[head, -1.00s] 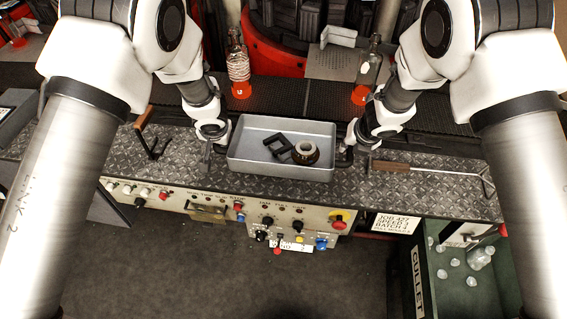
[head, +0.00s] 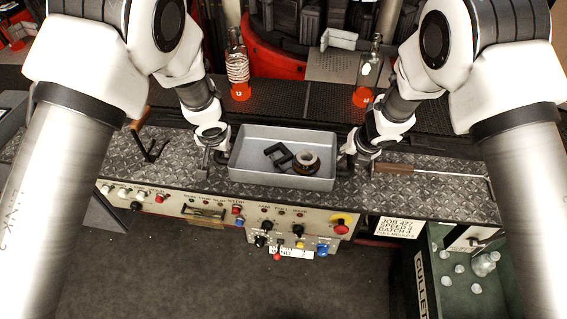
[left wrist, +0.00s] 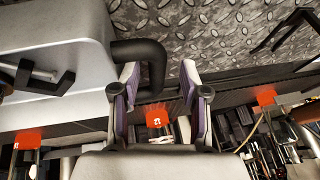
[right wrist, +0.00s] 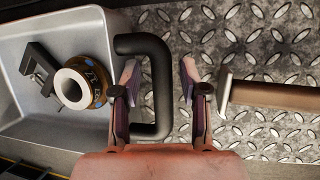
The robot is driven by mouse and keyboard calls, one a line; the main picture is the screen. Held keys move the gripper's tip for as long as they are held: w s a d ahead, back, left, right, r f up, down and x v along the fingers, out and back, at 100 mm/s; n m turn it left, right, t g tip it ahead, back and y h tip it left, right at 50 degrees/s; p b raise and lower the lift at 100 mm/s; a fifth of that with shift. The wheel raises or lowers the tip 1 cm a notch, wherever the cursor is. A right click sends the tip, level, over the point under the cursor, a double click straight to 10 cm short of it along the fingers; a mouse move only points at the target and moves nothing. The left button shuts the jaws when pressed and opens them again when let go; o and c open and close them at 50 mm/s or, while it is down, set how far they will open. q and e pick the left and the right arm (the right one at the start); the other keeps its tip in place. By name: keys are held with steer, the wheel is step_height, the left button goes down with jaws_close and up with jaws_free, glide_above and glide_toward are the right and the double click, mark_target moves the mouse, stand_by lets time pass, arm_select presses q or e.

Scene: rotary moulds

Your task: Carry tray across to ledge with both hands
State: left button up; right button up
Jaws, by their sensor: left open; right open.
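The grey metal tray (head: 285,184) sits on the diamond-plate ledge (head: 430,200). It holds a black bracket (head: 277,153) and a dark ring with a brass-coloured side (head: 306,162). My left gripper (head: 213,165) is at the tray's left end; in the left wrist view its open fingers stand either side of the black handle (left wrist: 152,60). My right gripper (head: 350,165) is at the right end; in the right wrist view its open fingers straddle the other black handle (right wrist: 161,90), with gaps beside the bar. Whether the tray's underside fully touches the ledge is hidden.
A wooden-handled tool (head: 393,167) lies close right of my right gripper. Another hooked tool (head: 152,152) is at left. Bottles on red bases stand behind, at left (head: 238,70) and right (head: 369,72). A control panel (head: 200,208) lines the front; a green cullet bin (head: 455,300) is lower right.

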arm_select(q)
steer(key=v, duration=0.5)
steer(key=shift+s+a+f, duration=0.1)
steer(key=shift+s, duration=0.05)
arm_select(e)
steer(key=shift+s, duration=0.1)
steer(key=v, duration=1.2)
steer(key=shift+r, duration=0.1)
